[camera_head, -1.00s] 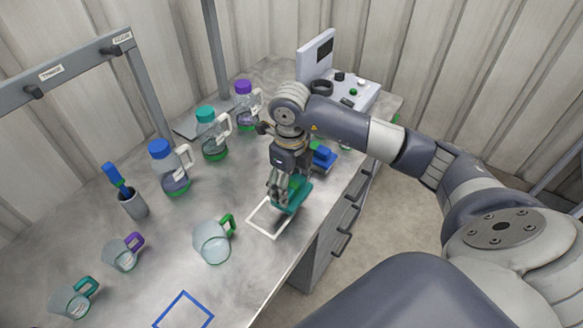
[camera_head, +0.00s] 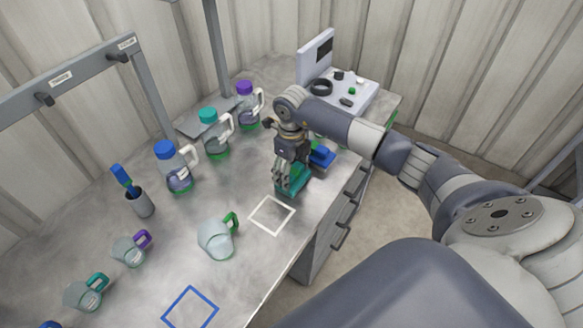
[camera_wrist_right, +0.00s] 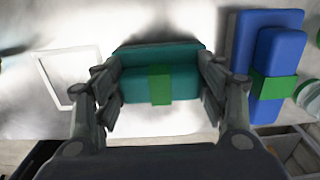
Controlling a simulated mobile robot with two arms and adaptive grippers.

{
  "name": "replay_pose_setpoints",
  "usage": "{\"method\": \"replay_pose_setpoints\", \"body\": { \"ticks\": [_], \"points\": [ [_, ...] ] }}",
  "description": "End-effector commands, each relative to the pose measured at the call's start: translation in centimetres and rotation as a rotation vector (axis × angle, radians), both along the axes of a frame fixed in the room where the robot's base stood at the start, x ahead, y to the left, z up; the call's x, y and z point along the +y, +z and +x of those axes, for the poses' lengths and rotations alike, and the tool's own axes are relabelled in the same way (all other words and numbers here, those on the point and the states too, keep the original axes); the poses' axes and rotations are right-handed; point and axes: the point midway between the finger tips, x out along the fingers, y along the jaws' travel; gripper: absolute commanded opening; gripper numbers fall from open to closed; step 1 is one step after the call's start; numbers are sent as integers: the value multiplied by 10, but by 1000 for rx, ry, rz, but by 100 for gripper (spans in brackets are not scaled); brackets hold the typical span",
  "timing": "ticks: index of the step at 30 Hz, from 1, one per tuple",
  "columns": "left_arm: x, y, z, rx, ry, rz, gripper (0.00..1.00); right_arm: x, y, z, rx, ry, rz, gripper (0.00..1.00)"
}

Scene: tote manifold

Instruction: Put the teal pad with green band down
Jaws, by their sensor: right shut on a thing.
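The teal pad with green band (camera_wrist_right: 160,84) is between the fingers of my right gripper (camera_wrist_right: 160,90) in the right wrist view. In the head view the pad (camera_head: 294,182) sits low at the bench's right edge, beyond the white square outline (camera_head: 271,215). My right gripper (camera_head: 284,180) is shut on it from above. I cannot tell if the pad touches the bench. A blue pad with a green band (camera_wrist_right: 268,55) lies just right of it in the wrist view and behind it in the head view (camera_head: 321,156). My left gripper is out of view.
Jugs with purple (camera_head: 248,108), teal (camera_head: 214,135) and blue (camera_head: 174,168) lids stand along the back. A green-handled beaker (camera_head: 217,238) stands left of the white outline, and a blue outline (camera_head: 189,308) lies nearer. A device (camera_head: 342,90) stands at the far end.

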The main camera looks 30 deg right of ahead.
Motion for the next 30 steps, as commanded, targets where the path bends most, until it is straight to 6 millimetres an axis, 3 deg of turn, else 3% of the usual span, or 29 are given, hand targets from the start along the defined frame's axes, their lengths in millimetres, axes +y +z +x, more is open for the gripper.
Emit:
{"method": "replay_pose_setpoints", "body": {
  "ticks": [7,8,10,11,23,26,30],
  "points": [
    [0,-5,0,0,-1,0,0,0,-5,0,0,-1,-1,36],
    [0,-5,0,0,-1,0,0,0,-4,0,0,-1,-1,68],
    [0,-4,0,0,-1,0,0,0,-3,0,0,-1,0,84],
    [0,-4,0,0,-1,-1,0,0,-3,0,0,-1,0,86],
    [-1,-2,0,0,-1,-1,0,0,-1,0,1,-1,0,86],
    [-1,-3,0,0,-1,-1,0,0,5,1,-1,-1,-1,86],
    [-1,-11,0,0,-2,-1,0,-1,30,1,-5,1,-1,86]
  ]
}}
